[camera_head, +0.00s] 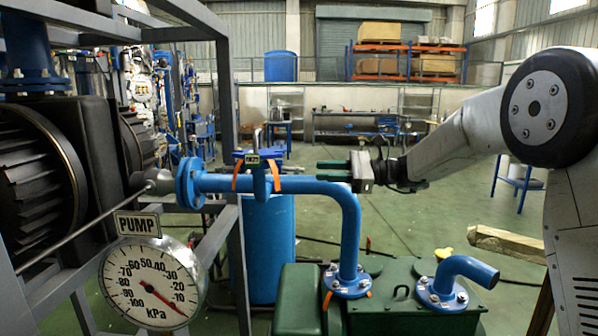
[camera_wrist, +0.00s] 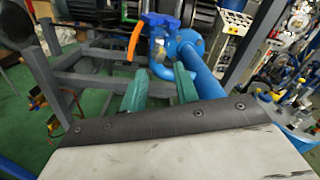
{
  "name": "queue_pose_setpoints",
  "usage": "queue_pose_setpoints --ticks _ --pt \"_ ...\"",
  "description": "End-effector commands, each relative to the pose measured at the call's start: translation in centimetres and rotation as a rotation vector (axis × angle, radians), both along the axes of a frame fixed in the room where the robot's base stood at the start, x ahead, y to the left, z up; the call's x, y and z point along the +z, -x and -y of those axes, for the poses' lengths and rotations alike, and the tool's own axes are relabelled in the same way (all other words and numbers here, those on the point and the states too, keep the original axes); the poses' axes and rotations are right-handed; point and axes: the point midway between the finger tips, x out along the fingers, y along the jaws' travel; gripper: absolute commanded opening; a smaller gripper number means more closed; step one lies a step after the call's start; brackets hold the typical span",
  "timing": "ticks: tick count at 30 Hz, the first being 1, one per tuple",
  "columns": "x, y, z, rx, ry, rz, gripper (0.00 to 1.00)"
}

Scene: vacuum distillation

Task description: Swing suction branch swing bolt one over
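The blue suction branch pipe (camera_head: 318,187) runs right from a flange (camera_head: 190,182) and bends down to a bolted flange (camera_head: 348,281). A grey bolt-like piece (camera_head: 257,138) stands upright there. Orange strips flank the fitting, one on the left (camera_head: 237,176); an orange piece (camera_wrist: 134,41) shows in the wrist view. Which part is swing bolt one, I cannot tell. My gripper (camera_head: 319,170) is right of the fitting, its green fingers apart (camera_wrist: 160,80) and empty.
A pressure gauge (camera_head: 150,282) marked PUMP hangs at the lower left by the grey frame (camera_head: 228,75). A blue barrel (camera_head: 268,245) stands behind the pipe. A green tank (camera_head: 395,290) with a second blue elbow pipe (camera_head: 467,267) lies below. Open floor is behind.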

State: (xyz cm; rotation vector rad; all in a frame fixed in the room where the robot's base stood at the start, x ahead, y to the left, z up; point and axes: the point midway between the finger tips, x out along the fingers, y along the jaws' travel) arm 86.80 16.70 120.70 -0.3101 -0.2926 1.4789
Motion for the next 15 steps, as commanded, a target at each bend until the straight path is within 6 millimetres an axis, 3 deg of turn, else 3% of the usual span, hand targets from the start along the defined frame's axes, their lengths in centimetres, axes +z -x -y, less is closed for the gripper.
queue_pose_setpoints --ticks 9,15 --pt "0.0 -0.2 -5.1 0.004 0.002 0.0 0.3" --pt "0.0 -0.4 -6.9 0.001 0.002 0.0 0.3"
